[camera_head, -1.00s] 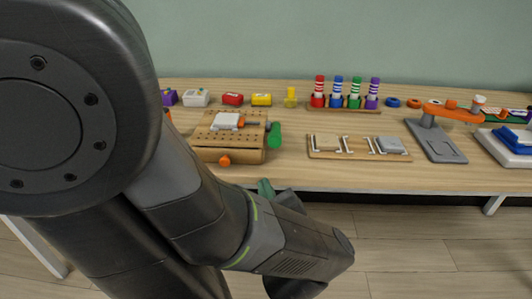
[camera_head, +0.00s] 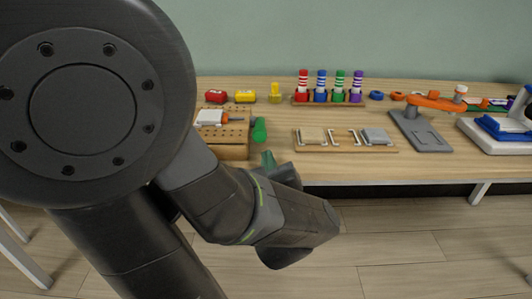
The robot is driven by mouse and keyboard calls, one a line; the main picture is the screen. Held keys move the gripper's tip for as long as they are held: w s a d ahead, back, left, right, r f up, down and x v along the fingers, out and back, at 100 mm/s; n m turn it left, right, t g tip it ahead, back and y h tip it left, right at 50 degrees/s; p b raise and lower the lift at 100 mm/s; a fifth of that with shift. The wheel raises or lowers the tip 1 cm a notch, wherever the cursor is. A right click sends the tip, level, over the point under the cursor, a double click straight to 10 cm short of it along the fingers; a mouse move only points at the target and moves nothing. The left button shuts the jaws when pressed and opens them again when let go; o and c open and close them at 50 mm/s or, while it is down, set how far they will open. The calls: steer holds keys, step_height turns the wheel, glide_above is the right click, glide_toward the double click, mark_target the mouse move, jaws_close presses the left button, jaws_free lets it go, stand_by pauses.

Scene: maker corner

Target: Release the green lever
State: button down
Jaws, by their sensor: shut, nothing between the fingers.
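The green lever (camera_head: 259,130) is a short green cylinder at the right end of a wooden block with holes (camera_head: 228,153) on the table. The arm hides the block's left and lower part. My gripper (camera_head: 268,160) shows only as a small teal tip just above my dark wrist, at the table's front edge. In the picture it is below and slightly right of the lever, with a gap between them. It is shut and holds nothing. The rest of the gripper is hidden behind my wrist.
A wooden tray with brackets (camera_head: 345,149) lies right of the lever. A grey stand with an orange arm (camera_head: 425,138) is farther right. A rack of striped pegs (camera_head: 330,100) stands behind. Red (camera_head: 216,96) and yellow (camera_head: 246,96) boxes are at the back left.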

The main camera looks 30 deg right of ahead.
mark_target(260, 128)
steer(key=shift+x, duration=1.65)
steer(key=shift+r, duration=0.15)
steer(key=shift+r+g+p, duration=0.25)
steer(key=shift+g+p, duration=0.05)
steer(key=shift+p, duration=0.55)
